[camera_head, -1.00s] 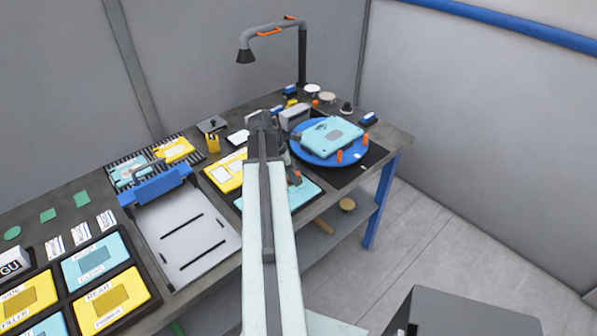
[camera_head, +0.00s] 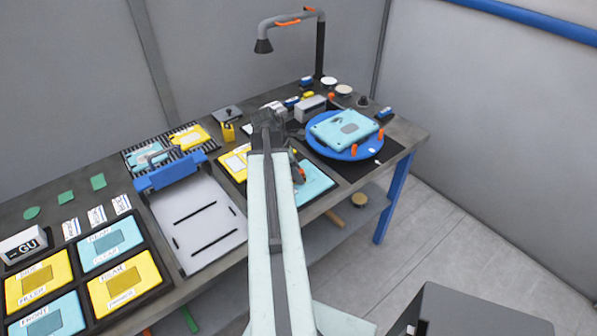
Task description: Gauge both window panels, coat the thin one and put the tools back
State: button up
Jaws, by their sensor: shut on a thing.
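My gripper (camera_head: 268,120) is over the middle of the bench, at the far end of my pale arm. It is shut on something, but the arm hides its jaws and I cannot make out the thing. A light blue panel (camera_head: 328,133) with a grey patch lies on the blue turntable (camera_head: 335,152) to the right of my gripper. Orange posts stand at the turntable's edge. A yellow panel (camera_head: 233,163) and a light blue panel (camera_head: 315,180) lie on a dark mat, partly hidden behind my arm. A small dark and orange part (camera_head: 299,170) shows beside the arm.
A white slotted tray (camera_head: 196,205) with a blue bar (camera_head: 170,178) stands left of my arm. A rack (camera_head: 135,170) holds blue and yellow pieces behind it. Labelled panels fill a dark tray (camera_head: 76,276) at the left. A lamp (camera_head: 318,45) overhangs the back.

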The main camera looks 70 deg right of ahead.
jog(key=shift+r+p, duration=2.9)
jog(key=shift+r, duration=0.05)
notch_tip(320, 180, up, 3)
jog(key=p, duration=0.3)
jog(key=shift+r, duration=0.15)
notch_tip(320, 180, down, 3)
jog(key=b, duration=0.3)
jog(key=shift+f, duration=0.2)
jog(key=shift+r, duration=0.25)
